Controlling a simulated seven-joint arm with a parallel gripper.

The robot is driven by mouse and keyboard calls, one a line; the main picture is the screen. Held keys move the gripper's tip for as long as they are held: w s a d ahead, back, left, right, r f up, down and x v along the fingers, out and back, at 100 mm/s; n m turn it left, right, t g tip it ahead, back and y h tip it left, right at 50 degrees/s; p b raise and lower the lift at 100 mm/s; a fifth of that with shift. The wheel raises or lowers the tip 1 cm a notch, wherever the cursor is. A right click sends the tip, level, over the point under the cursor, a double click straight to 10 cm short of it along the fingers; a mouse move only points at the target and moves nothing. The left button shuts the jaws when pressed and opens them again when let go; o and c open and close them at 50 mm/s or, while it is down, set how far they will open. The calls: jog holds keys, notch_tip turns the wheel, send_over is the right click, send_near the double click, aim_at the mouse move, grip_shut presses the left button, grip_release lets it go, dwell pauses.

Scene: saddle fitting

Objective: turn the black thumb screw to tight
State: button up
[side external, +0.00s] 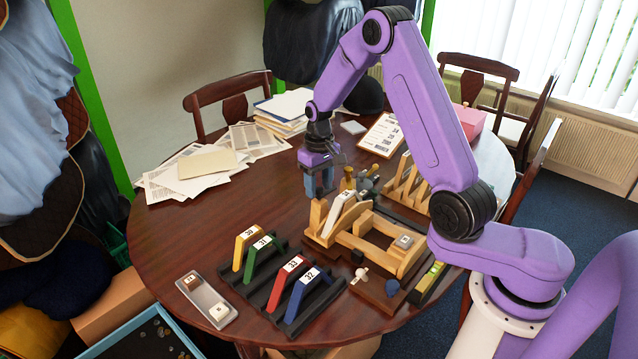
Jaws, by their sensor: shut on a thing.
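The wooden saddle fixture (378,256) stands on the table's right half, with a pale curved piece (343,210) at its left end. My gripper (319,193) points down at the fixture's far left end. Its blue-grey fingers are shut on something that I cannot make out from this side. A small dark knob (357,257) shows at the fixture's front, apart from my gripper. I cannot tell whether it is the black thumb screw or whether that screw is hidden at my fingers. A white knob (359,274) and a blue knob (392,287) lie in front.
Numbered yellow, green, red and blue arches (287,283) stand in black racks at front left. A grey tray (207,302) holds small blocks. Brass weights (348,179) and a wooden rack (405,184) stand close behind the fixture. Papers (190,170) cover the table's back left.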

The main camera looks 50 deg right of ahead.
grip_shut()
jog(key=shift+m, duration=0.3)
jog(key=m, duration=0.3)
jog(key=shift+m, duration=2)
jog(key=shift+o, duration=1.2)
grip_release()
